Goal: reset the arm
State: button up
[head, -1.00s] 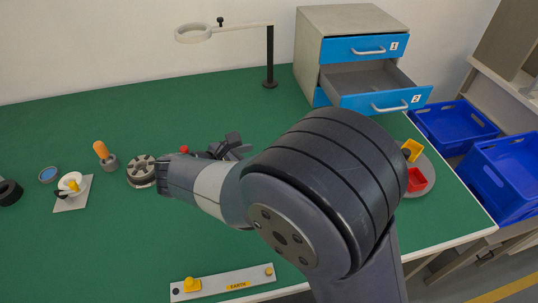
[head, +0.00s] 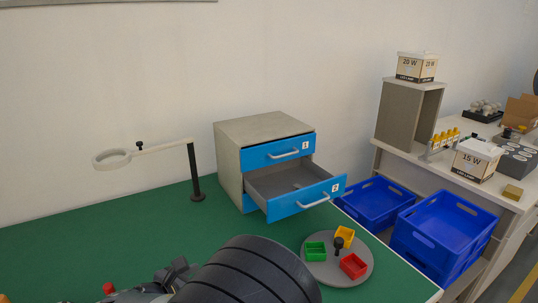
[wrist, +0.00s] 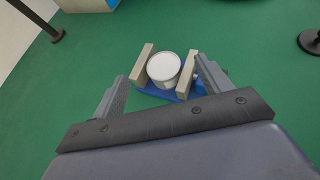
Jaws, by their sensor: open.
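My gripper (wrist: 164,66) shows in the wrist view with its two pale fingertips apart. A small white-topped round thing (wrist: 163,67) sits between the fingertips, with a blue piece (wrist: 160,93) under or behind it. A narrow gap shows beside the round thing; I cannot tell whether either fingertip touches it. Green tabletop surrounds them.
A cabinet (head: 228,165) has its lower drawer (head: 306,199) pulled open. A magnifier lamp (head: 112,159) stands left of it. A grey round tray (head: 338,273) holds green, yellow and red bins. Blue crates (head: 445,230) stand beyond the table's right edge. The green table (head: 60,250) is clear at left.

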jog(key=x, duration=0.4)
jog(key=shift+w+d+f, duration=0.1)
jog(key=shift+w+f, duration=0.1)
jog(key=shift+f, duration=0.05)
jog(key=shift+r+b, duration=0.1)
jog(key=shift+b, duration=0.25)
